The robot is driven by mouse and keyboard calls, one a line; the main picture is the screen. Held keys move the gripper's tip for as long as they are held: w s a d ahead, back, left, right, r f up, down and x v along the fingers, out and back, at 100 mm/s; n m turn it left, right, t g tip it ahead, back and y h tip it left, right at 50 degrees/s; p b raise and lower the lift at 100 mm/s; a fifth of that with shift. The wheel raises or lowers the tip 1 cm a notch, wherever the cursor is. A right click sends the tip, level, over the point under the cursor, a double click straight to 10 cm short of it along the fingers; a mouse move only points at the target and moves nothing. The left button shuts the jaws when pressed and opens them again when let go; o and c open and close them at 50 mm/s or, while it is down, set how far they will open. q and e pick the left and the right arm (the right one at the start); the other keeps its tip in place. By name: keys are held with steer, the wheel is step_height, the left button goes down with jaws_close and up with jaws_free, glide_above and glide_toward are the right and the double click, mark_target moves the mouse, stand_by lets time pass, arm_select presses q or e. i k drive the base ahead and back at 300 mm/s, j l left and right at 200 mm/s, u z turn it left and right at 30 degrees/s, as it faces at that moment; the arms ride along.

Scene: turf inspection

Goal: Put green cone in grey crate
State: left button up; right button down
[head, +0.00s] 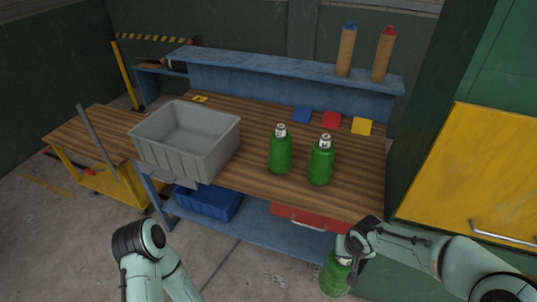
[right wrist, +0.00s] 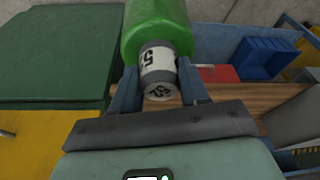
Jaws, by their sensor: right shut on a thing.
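A green cone (head: 335,275), bottle-shaped with a white labelled neck, is in my right gripper (head: 343,255), held in front of the bench and below its top. In the right wrist view the fingers (right wrist: 160,92) are shut on the white neck, and the green body (right wrist: 157,25) extends beyond them. Two similar green cones, one on the left (head: 280,153) and one on the right (head: 321,164), stand upright on the bench. The grey crate (head: 210,157) sits at the bench's left end and looks empty. My left arm shows at the bottom, but its gripper is out of view.
The wooden bench (head: 355,182) has blue, red and yellow squares (head: 332,120) at the back. A blue shelf (head: 270,70) behind holds two brown tubes. A blue bin (head: 208,202) and red drawer (head: 305,217) are below. A yellow cabinet (head: 470,170) stands right.

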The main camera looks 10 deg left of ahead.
mark_target(179, 147)
steer(key=i+j+u, duration=0.1)
steer(key=j, duration=0.35)
steer(key=i+j+u, duration=0.1)
steer(key=j, duration=0.35)
steer(key=i+j+u, duration=0.1)
steer(key=i+j, duration=0.15)
steer(key=j, duration=0.2)
steer(key=i+j+u, duration=0.1)
steer(key=j, duration=0.3)
steer(key=i+j+u, duration=0.1)
steer(key=i+j, duration=0.45)
steer(key=j, duration=0.25)
steer(key=k+u, duration=0.05)
